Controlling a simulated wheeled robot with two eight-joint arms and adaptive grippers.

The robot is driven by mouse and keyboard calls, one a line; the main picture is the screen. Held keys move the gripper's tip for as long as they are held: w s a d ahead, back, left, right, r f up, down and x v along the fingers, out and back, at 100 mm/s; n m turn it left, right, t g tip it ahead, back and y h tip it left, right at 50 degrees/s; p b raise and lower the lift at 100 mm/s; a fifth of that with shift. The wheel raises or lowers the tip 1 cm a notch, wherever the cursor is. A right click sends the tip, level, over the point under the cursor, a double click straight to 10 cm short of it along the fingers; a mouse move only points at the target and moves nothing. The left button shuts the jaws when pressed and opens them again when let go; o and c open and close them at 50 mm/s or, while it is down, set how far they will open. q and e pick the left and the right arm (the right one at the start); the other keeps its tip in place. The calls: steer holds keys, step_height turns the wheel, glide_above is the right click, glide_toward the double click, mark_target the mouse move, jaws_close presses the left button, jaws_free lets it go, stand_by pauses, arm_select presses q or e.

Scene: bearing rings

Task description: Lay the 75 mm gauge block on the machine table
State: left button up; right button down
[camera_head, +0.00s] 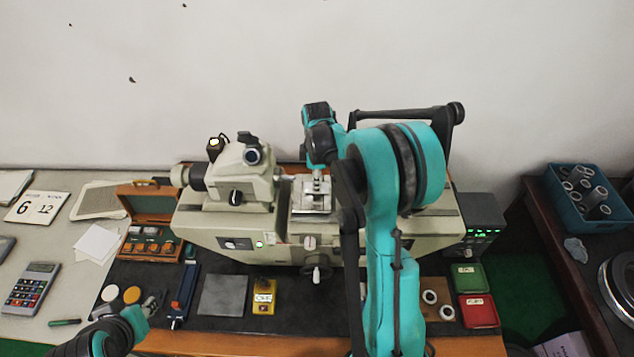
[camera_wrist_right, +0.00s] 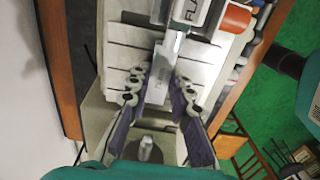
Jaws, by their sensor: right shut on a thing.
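The 75 mm gauge block (camera_wrist_right: 161,73) is a pale grey metal bar between the fingers of my right gripper (camera_wrist_right: 157,88) in the right wrist view. The fingers are shut on its sides. Below it lies the light, slotted machine table (camera_wrist_right: 124,57). I cannot tell whether the block touches the table. In the head view my right gripper (camera_head: 317,176) is over the table (camera_head: 312,211) in the middle of the measuring machine, and the block is hard to make out. My left arm shows only at the lower left; its fingers are not seen.
The machine's headstock (camera_head: 238,178) stands left of the table, and a readout box (camera_head: 478,240) stands at its right. In front lie a grey plate (camera_head: 223,295), a yellow block (camera_head: 263,297), white rings (camera_head: 430,296), and green (camera_head: 467,278) and red (camera_head: 478,311) boxes. A wooden case (camera_head: 152,238) stands open at left.

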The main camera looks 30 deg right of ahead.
steer(key=shift+f+b, duration=0.3)
steer(key=shift+f, duration=0.05)
stand_by(0.4)
steer(key=c, duration=1.3)
jaws_free()
steer(key=shift+r, duration=0.2)
steer(key=shift+r+p, duration=2.6)
steer(key=shift+r, duration=1.55)
